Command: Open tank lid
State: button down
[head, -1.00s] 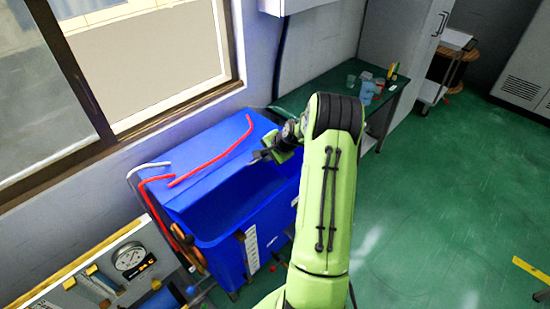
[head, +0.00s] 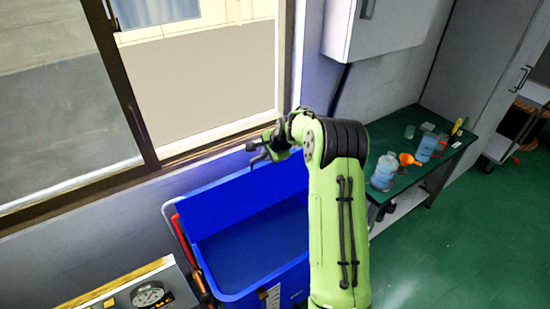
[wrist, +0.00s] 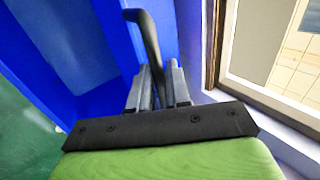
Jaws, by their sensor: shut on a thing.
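The blue tank (head: 240,288) stands below the window, and its open inside shows in the head view. Its blue lid (head: 215,212) is raised steeply at the back, near the wall under the window. My gripper (head: 257,155) is at the lid's upper edge. In the wrist view my gripper (wrist: 158,88) is shut on a curved black handle (wrist: 146,30) beside the blue lid. The exact contact between the fingertips and the handle is partly hidden.
A window frame (head: 140,115) and wall are close behind the lid. A gauge panel (head: 148,296) is at the lower left. A green table (head: 400,178) with bottles (head: 384,172) and a funnel (head: 408,159) stands to the right.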

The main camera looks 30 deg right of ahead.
jog(key=shift+w+a, duration=0.1)
jog(key=shift+w, duration=0.65)
jog(key=c, duration=1.3)
grip_release()
jog(key=shift+w+f, duration=0.1)
jog(key=shift+o, duration=0.2)
jog(key=b+v, duration=0.1)
jog(key=v, duration=1.4)
jog(key=shift+r+b, duration=0.35)
